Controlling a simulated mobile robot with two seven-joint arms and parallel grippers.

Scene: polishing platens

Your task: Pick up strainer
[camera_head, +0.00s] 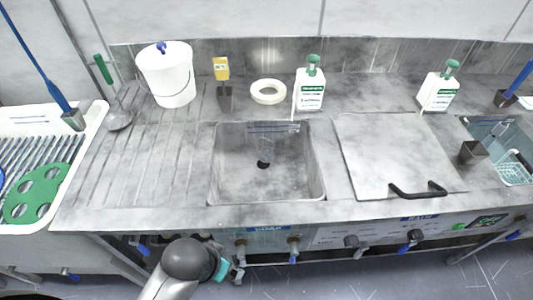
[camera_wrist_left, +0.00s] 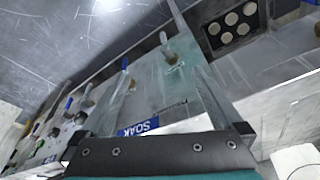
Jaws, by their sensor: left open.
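A green-handled tool with a round grey bowl (camera_head: 118,118) lies on the ribbed drainboard at the left and may be the strainer; I cannot tell whether its bowl is perforated. A pale green mesh basket (camera_head: 514,174) sits in the right tank. My left gripper (camera_head: 234,272) is low in front of the counter, below its front edge and well away from both. In the left wrist view my left gripper (camera_wrist_left: 165,85) is open, with nothing between its fingers. It faces the front panel with the SOAK label (camera_wrist_left: 138,127). My right gripper is not in view.
A sink (camera_head: 240,180) is in the middle, with a lidded tank (camera_head: 385,150) to its right. Valves (camera_head: 293,248) jut from the front panel.

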